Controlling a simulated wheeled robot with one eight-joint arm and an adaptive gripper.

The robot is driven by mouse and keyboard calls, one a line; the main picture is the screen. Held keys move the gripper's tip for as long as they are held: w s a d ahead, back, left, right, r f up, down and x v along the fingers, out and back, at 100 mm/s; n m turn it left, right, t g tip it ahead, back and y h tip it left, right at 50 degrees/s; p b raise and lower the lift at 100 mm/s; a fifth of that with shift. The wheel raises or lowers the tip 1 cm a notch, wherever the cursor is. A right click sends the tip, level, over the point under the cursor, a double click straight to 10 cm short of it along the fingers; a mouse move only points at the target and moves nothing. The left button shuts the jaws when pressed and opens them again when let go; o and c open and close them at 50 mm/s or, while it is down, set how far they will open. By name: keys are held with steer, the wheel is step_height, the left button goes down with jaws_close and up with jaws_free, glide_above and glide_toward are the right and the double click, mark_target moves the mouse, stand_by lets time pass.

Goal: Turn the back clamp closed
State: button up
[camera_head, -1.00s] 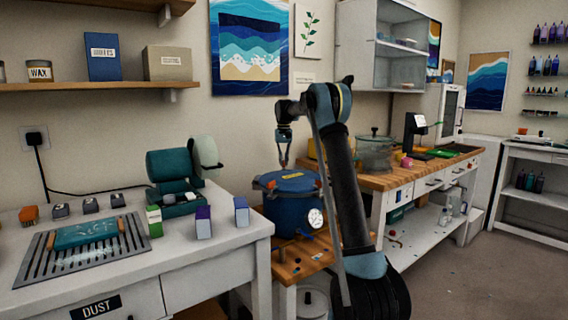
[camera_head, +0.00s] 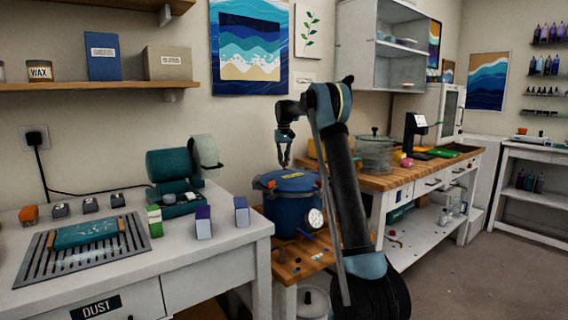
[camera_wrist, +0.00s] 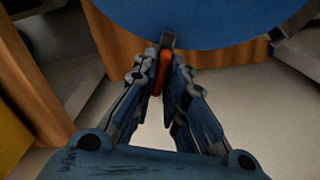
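The blue pressure pot (camera_head: 289,207) with its blue lid stands on the low wooden bench. Its lid rim also fills the top of the wrist view (camera_wrist: 205,25). The back clamp (camera_wrist: 162,72), a grey bar with an orange handle, sticks out from the rim in the wrist view. My gripper (camera_wrist: 167,68) has one finger on each side of this handle, close against it, and looks shut on it. In the head view my gripper (camera_head: 284,165) is at the pot's back edge, and the clamp there is hidden or too small to tell.
A round gauge (camera_head: 316,218) sits on the pot's front right side. A white worktable (camera_head: 140,285) with small boxes and a teal machine (camera_head: 175,168) stands at the left. A wooden counter (camera_head: 400,178) with a clear vessel (camera_head: 374,153) is behind my arm.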

steer(key=shift+o, duration=1.1)
steer(key=shift+r, duration=0.1)
step_height(320, 180, up, 12)
